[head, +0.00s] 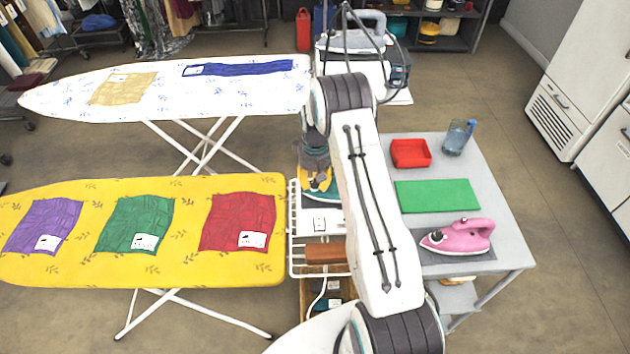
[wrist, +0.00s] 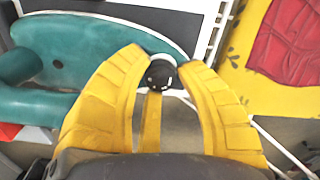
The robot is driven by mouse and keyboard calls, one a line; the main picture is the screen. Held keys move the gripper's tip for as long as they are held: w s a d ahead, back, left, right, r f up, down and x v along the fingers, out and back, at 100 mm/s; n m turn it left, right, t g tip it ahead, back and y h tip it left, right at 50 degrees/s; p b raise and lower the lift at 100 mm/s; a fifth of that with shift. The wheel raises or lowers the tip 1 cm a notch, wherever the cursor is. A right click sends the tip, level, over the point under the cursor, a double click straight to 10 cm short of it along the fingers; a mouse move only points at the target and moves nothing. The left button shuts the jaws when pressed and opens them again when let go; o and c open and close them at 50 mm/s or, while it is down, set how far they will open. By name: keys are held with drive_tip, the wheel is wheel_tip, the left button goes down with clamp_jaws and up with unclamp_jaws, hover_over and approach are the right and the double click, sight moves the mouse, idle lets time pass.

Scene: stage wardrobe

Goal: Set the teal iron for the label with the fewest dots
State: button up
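The teal iron (wrist: 90,55) fills the upper left of the wrist view, with its handle at the left. Its round black dial (wrist: 160,74) has small pale marks and sits between my gripper's two yellow fingertips (wrist: 163,66), which appear to press on it from both sides. In the head view my gripper (head: 318,180) is over the white wire rack, and my arm hides most of the iron. Labels lie on the purple cloth (head: 40,222), green cloth (head: 130,218) and red cloth (head: 232,215). Their dots are too small to count.
The cloths lie on a yellow ironing board (head: 90,270). A white board (head: 60,100) behind bears tan and blue cloths.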

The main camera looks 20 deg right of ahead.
clamp_jaws()
drive_tip(key=shift+f+m+b, duration=0.15)
drive_tip(key=shift+m+b, duration=0.15)
drive_tip(key=shift+b, duration=0.45)
drive_tip(key=m+b, duration=0.2)
drive_tip(key=shift+f+m, duration=0.1)
drive_tip(key=shift+m, duration=0.2)
drive_tip(key=m+b, duration=0.3)
drive_tip(key=m, duration=0.2)
drive_tip(key=shift+s+b, duration=0.1)
drive_tip(key=shift+b, duration=0.25)
drive_tip(key=shift+m, duration=0.4)
